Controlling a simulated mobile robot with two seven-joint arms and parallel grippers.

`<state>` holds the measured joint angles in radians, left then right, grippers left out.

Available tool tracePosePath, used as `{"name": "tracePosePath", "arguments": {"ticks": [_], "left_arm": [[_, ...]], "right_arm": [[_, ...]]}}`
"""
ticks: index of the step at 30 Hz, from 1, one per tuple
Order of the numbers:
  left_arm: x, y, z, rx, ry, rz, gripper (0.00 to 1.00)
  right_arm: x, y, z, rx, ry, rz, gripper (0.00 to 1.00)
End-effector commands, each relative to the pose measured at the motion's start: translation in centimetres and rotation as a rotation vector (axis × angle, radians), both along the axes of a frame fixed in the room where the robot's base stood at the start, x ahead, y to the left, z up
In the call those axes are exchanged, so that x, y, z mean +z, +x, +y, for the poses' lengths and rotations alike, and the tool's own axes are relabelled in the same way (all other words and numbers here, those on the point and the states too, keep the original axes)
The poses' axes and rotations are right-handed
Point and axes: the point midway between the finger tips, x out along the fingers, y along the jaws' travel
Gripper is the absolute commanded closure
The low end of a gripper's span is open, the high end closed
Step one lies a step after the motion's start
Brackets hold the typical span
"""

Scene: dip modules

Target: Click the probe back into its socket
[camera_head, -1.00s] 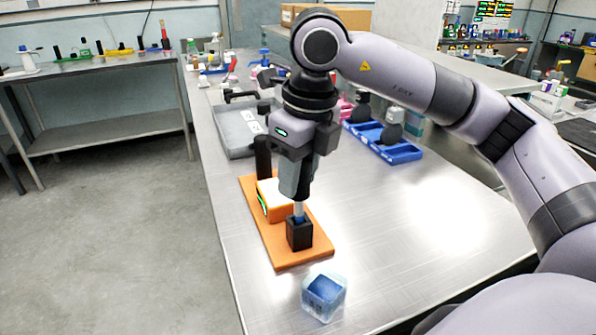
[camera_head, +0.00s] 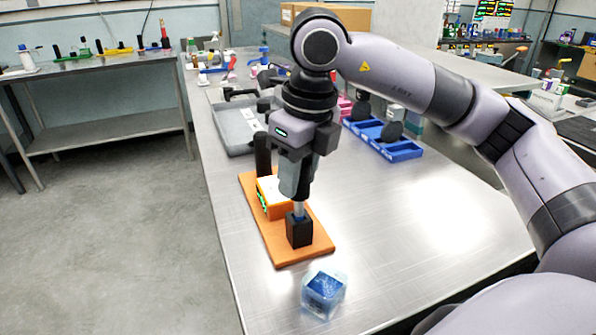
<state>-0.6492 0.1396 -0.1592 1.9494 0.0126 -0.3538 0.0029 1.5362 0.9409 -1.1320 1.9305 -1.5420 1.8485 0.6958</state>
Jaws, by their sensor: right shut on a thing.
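An orange base board (camera_head: 277,238) lies on the steel table, with an orange-and-white meter (camera_head: 272,205) with a green display on it. A black socket block (camera_head: 299,231) stands on the board's near part. My left gripper is not in view.
A clear cube with blue contents (camera_head: 324,292) stands near the table's front, close to the board. A grey tray (camera_head: 236,128) and a blue rack (camera_head: 399,152) with dark items lie behind. The table's right side (camera_head: 430,210) is clear.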

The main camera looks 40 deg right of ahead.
Motion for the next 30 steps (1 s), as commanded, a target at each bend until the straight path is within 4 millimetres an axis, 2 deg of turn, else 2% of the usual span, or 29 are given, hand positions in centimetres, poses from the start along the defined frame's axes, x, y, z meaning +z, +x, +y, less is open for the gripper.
{"name": "tracePosePath", "arguments": {"ticks": [30], "left_arm": [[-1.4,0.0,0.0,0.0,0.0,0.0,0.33]], "right_arm": [[-1.6,0.0,0.0,0.0,0.0,0.0,1.0]]}}
